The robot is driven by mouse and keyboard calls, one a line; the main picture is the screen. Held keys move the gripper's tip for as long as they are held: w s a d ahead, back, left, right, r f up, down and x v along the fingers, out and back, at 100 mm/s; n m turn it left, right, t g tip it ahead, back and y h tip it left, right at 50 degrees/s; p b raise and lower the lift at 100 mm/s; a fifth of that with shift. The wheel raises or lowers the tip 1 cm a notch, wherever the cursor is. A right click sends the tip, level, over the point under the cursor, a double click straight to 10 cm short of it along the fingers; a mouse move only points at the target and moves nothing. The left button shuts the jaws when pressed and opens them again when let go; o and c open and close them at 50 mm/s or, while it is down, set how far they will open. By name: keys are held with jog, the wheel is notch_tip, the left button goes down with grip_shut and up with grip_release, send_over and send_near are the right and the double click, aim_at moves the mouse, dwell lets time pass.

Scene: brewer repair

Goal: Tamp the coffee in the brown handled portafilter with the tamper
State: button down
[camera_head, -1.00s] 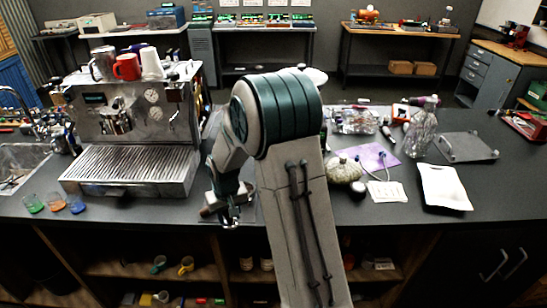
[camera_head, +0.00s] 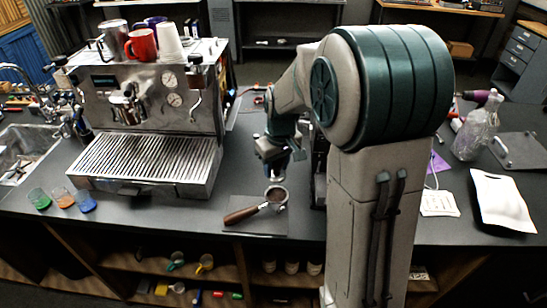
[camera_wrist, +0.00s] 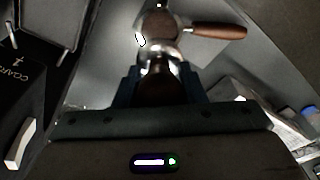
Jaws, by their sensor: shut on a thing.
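The brown handled portafilter (camera_head: 242,215) lies on a dark mat on the counter, its handle pointing left and its round basket filled with brown coffee (camera_head: 275,195). In the wrist view the portafilter handle (camera_wrist: 218,31) points right and the basket (camera_wrist: 160,24) is at the top. My gripper (camera_head: 274,160) is just behind and above the basket in the head view. It is shut on the tamper (camera_wrist: 158,80), which has a shiny metal lower part below the jaws. The tamper appears above the counter, apart from the coffee; its exact height is hard to tell.
The espresso machine (camera_head: 150,120) stands to the left with cups on top. Small coloured glasses (camera_head: 62,198) stand at the front left. A dark upright object, partly hidden by my arm, is right of the portafilter. A white bag (camera_head: 502,200) and a clear bottle (camera_head: 475,135) are at the right.

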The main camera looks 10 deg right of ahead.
aim_at(277, 177)
jog(key=shift+s+f, duration=0.2)
jog(key=shift+f, duration=0.2)
jog(key=shift+f+b, duration=2)
jog(key=shift+f, duration=0.8)
jog(key=shift+f+b, duration=1.05)
jog(key=shift+b, duration=0.2)
dwell(0.5)
jog(key=shift+r, duration=0.1)
dwell(0.4)
jog(key=c, duration=1.2)
grip_release()
jog(key=shift+c, duration=0.2)
jog(key=shift+r, duration=0.1)
jog(key=shift+r+p, duration=0.75)
jog(key=shift+r, duration=0.3)
